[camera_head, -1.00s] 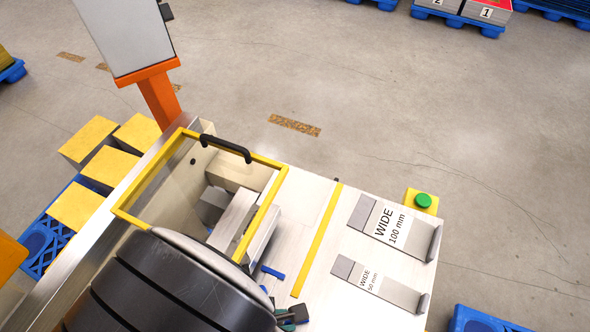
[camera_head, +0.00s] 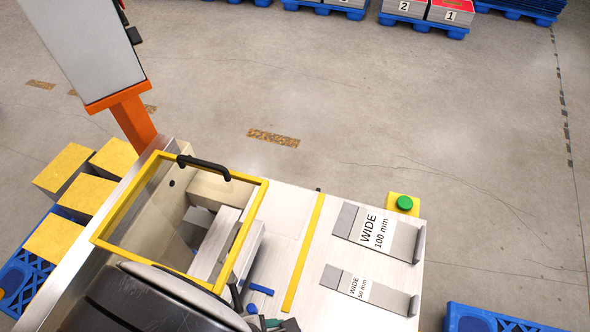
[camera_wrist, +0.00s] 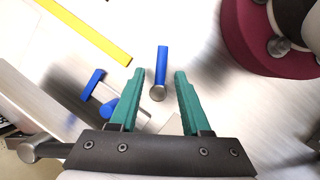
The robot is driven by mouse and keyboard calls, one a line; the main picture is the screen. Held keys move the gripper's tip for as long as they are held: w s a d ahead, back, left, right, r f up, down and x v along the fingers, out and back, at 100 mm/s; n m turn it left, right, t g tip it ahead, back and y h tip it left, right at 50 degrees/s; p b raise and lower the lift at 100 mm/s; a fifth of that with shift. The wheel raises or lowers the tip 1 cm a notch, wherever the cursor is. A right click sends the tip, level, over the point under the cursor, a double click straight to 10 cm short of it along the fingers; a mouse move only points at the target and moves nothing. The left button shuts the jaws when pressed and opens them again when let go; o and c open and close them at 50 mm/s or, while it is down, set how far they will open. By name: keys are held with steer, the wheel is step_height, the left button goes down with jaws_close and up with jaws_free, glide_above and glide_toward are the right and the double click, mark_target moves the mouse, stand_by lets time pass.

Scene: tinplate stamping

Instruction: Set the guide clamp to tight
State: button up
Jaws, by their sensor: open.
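A blue lever with a round metal end (camera_wrist: 161,70), which looks like the guide clamp handle, stands out on the pale machine top in the wrist view. In the head view only part of the green fingers (camera_head: 275,325) shows at the bottom edge. No tight mark is readable.
Other blue parts (camera_wrist: 93,84) sit close left of my fingers. A yellow-framed guard (camera_head: 208,162) with a black handle stands left of the lever. Plates labelled WIDE (camera_head: 380,234) and a green button (camera_head: 404,203) are to the right. A dark red round part (camera_wrist: 270,40) is upper right.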

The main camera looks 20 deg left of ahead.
steer(key=m, duration=0.2)
steer(key=m+g+h, duration=0.1)
steer(key=m, duration=0.1)
steer(key=m+g, duration=0.1)
steer(key=m, duration=0.2)
steer(key=shift+s, duration=0.35)
steer(key=m+g, duration=0.2)
steer(key=m, duration=0.2)
steer(key=shift+s+a, duration=0.1)
steer(key=shift+s, duration=0.1)
steer(key=w+a+r+m, duration=0.1)
steer(key=a+r, duration=0.2)
steer(key=r, duration=0.5)
steer(key=w+a+r, duration=0.1)
steer(key=a+r, duration=0.2)
steer(key=r, duration=0.4)
steer(key=w+d+r+m+y, duration=0.2)
steer(key=d+m+y, duration=0.1)
steer(key=d+m, duration=0.65)
steer(key=w+d+r+m+y, duration=0.2)
steer(key=d+r+m+y, duration=0.1)
steer(key=d+m, duration=0.6)
steer(key=w+a+r+n+g, duration=0.3)
steer(key=w+a+r+n, duration=0.2)
steer(key=w+a+r, duration=0.1)
steer(key=shift+w+a+r+h, duration=0.2)
steer(key=shift+r+h, duration=0.2)
steer(key=shift+r, duration=0.35)
steer(key=shift+d, duration=0.1)
steer(key=shift+c, duration=0.3)
